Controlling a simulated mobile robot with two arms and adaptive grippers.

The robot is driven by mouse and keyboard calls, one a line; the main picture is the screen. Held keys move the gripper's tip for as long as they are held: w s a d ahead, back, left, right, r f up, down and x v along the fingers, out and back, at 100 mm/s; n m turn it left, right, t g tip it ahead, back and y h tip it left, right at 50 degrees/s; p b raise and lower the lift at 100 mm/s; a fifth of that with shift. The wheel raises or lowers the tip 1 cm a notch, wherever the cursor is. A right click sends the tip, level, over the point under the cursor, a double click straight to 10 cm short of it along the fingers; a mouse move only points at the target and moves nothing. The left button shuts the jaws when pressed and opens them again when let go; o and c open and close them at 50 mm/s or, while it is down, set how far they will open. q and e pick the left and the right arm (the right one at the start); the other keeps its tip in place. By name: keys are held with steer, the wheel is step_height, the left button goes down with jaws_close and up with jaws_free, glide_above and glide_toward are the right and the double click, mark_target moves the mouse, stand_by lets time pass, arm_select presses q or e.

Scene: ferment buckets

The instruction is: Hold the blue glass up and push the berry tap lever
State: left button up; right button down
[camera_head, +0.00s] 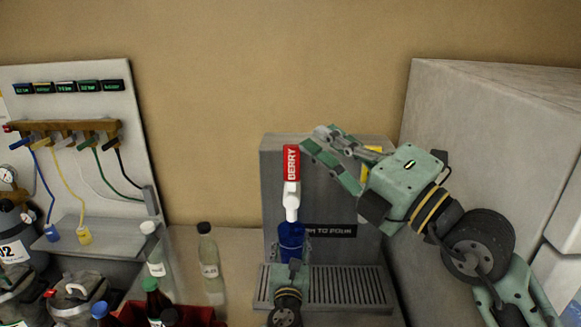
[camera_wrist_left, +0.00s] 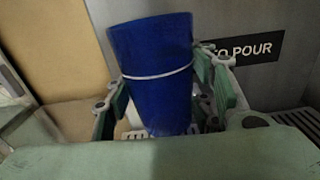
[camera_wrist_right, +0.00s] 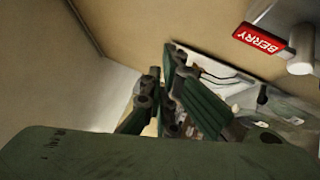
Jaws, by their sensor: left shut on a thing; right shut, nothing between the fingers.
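The blue glass (camera_head: 291,236) is upright beneath the white spout of the tap on the grey dispenser. It fills the middle of the left wrist view (camera_wrist_left: 155,75), with a thin pale band around it. My left gripper (camera_wrist_left: 165,100) is shut on the glass, a finger on each side. The red BERRY tap lever (camera_head: 291,163) stands upright above the white spout (camera_head: 291,200); it also shows in the right wrist view (camera_wrist_right: 262,40). My right gripper (camera_head: 308,140) is shut and empty, its fingertips just right of the lever's top; I cannot tell whether they touch it.
The drip tray (camera_head: 345,288) lies under the tap. A clear bottle (camera_head: 208,262) and a red crate (camera_head: 190,318) with bottles stand to the left. A large grey block (camera_head: 480,130) bounds the right side. A board with hoses (camera_head: 75,150) is at the far left.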

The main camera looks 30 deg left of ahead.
step_height(320, 180, down, 11)
steer(key=w+m+h, duration=0.1)
steer(key=m+h, duration=0.1)
steer(key=shift+w+m+h, duration=0.3)
steer(key=shift+w+h, duration=0.05)
steer(key=shift+h, duration=0.05)
steer(key=shift+g, duration=0.3)
glide_toward(291, 166)
steer(key=s+a+r, duration=0.2)
steer(key=s+a, duration=0.2)
steer(key=a, duration=0.2)
steer(key=shift+w+a+r, duration=0.1)
steer(key=shift+w+a, duration=0.15)
steer(key=shift+w, duration=0.3)
steer(key=shift+w+a, duration=0.25)
steer(key=shift+w, duration=0.3)
